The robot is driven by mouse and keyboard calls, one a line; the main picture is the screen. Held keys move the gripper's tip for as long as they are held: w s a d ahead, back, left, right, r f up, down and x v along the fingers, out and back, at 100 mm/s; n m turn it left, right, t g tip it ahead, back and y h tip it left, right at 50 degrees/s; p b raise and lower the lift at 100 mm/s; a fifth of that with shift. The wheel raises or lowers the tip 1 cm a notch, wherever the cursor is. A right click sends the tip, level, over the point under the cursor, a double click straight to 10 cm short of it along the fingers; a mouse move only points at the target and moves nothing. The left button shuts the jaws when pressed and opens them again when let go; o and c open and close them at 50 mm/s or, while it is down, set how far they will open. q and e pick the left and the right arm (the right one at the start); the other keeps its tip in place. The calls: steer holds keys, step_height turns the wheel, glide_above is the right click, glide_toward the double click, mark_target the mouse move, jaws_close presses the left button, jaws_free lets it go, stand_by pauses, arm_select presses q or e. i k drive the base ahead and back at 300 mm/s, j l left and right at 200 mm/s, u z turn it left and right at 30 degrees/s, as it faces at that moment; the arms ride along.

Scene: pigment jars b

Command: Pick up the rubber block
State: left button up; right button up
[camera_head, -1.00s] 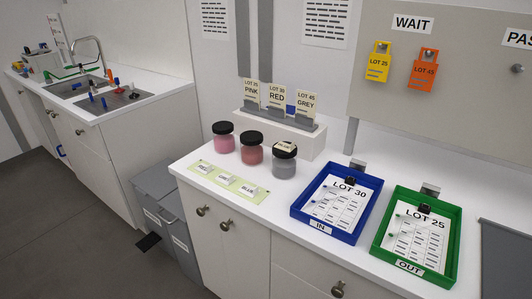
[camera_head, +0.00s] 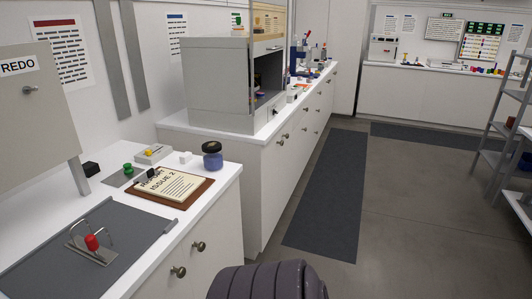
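A small black block (camera_head: 90,169) sits on the white counter near the foot of the grey REDO board. A small white block (camera_head: 186,157) sits on the same counter, left of a jar with blue contents and a dark lid (camera_head: 212,156). Both are small, and I cannot tell from their look which one is rubber. Neither of my grippers is in view, so nothing is seen touching either block.
A clipboard (camera_head: 205,192) marked "ISSUE 2" lies near the counter's front edge. A dark grey mat (camera_head: 50,268) carries a metal stand with a red knob (camera_head: 92,242). A grey cabinet (camera_head: 215,85) stands behind. The floor (camera_head: 400,240) on the right is open.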

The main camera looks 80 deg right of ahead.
mark_target(187, 157)
steer(key=z, duration=2.3)
steer(key=u, duration=0.25)
steer(key=i+l+u, duration=0.15)
steer(key=u, duration=0.2)
steer(key=i+l+u, duration=0.1)
steer(key=l+u, duration=0.25)
steer(key=i+l+u, duration=0.1)
steer(key=u, duration=0.2)
